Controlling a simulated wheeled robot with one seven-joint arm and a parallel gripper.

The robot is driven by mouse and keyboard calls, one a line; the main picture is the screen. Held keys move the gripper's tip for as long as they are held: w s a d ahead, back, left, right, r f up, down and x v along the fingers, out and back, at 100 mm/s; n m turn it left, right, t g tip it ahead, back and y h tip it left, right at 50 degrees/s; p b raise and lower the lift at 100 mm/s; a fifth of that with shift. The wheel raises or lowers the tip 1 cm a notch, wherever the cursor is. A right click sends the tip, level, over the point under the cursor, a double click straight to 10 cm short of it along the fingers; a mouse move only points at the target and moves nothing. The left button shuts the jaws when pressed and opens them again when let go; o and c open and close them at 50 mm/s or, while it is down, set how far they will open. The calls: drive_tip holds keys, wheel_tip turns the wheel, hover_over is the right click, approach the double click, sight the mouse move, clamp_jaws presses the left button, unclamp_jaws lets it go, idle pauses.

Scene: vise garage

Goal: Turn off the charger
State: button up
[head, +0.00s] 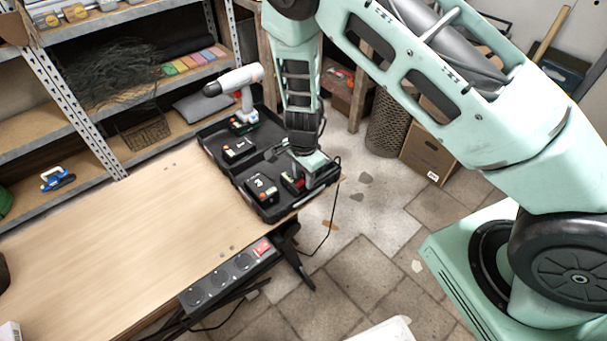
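What looks like the charger (321,178) sits at the right end of a black open case (212,150) on the workbench. A black cable (332,222) runs from that end of the case down toward a power strip (216,275) on the bench's front edge. The strip has several round sockets and a red switch (262,247) at its right end. My gripper (292,168) is low over the right part of the case, close to the charger and a red-marked battery (292,182). The fingers are small and dark against the case, so their opening and any contact are unclear.
A drill (240,90) stands upright at the case's back. Two batteries (239,149) (262,188) lie in the case. The wooden bench top (110,245) is mostly clear. Shelves (95,110) stand behind; a cardboard box (428,153) and mesh bin (386,125) are on the floor.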

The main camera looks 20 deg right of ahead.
clamp_jaws()
drive_tip(key=p, duration=0.1)
drive_tip(key=h+p, duration=0.1)
drive_tip(key=p, duration=0.1)
drive_tip(key=shift+s+a+r, duration=0.15)
drive_tip(key=shift+a+r, duration=0.05)
drive_tip(key=shift+r, duration=0.15)
drive_tip(key=shift+a+f+t+h+p, duration=0.1)
drive_tip(key=shift+f+t+h+p, duration=0.1)
drive_tip(key=shift+t+h+p, duration=0.35)
unclamp_jaws()
drive_tip(key=v, duration=1.7)
drive_tip(key=shift+w+a+b, duration=0.25)
drive_tip(key=shift+b, duration=0.2)
